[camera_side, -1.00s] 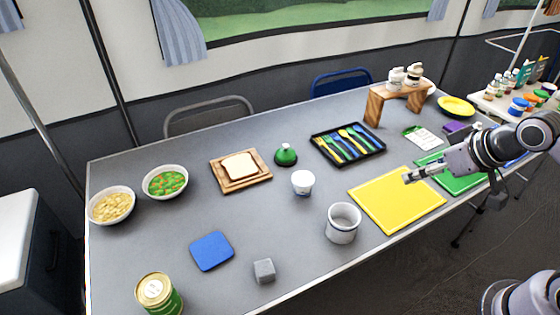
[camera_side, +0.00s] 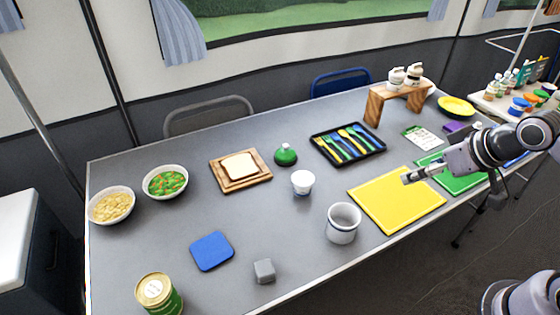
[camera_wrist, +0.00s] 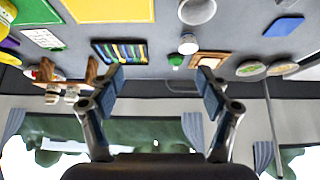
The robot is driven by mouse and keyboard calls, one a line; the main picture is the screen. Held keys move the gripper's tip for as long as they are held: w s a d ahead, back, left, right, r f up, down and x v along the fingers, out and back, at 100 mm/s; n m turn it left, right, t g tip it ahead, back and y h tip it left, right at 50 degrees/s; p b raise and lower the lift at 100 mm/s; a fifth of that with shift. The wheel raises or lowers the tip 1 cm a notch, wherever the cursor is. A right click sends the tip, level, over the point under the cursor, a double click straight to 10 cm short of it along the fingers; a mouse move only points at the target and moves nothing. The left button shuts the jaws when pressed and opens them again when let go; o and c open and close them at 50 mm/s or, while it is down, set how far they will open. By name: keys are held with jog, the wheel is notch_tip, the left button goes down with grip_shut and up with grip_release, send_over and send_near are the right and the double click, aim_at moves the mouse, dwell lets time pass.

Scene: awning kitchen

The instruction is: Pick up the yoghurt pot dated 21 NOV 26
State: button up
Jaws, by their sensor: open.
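A small white pot (camera_side: 303,182), which looks like a yoghurt pot, stands upright near the middle of the grey table. It also shows in the wrist view (camera_wrist: 188,44). No date on it can be read in either view. My gripper (camera_side: 408,179) is over the yellow board, to the right of the pot and well apart from it. In the wrist view my gripper (camera_wrist: 161,80) has its two fingers spread wide with nothing between them.
A larger white container (camera_side: 342,224) stands in front of the pot, with the yellow board (camera_side: 385,208) to its right. A green-topped object (camera_side: 286,155) and a cutlery tray (camera_side: 348,158) are behind. A wooden stand (camera_side: 373,110) bears two white containers. Open table lies left of the pot.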

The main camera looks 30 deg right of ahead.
dwell(0.3)
jog(key=w+a+r+m+g, duration=0.2)
jog(key=w+r+m, duration=0.15)
jog(key=w, duration=0.45)
jog(key=m+g, duration=0.5)
jog(key=m, duration=0.9)
send_over(304, 177)
notch_tip(304, 177, down, 16)
notch_tip(304, 177, down, 5)
jog(key=shift+w+d+f, duration=0.1)
jog(key=shift+d+f, duration=0.05)
jog(key=shift+f, duration=0.05)
jog(key=shift+s+f, duration=0.2)
jog(key=shift+f, duration=2.55)
jog(key=c, duration=1.2)
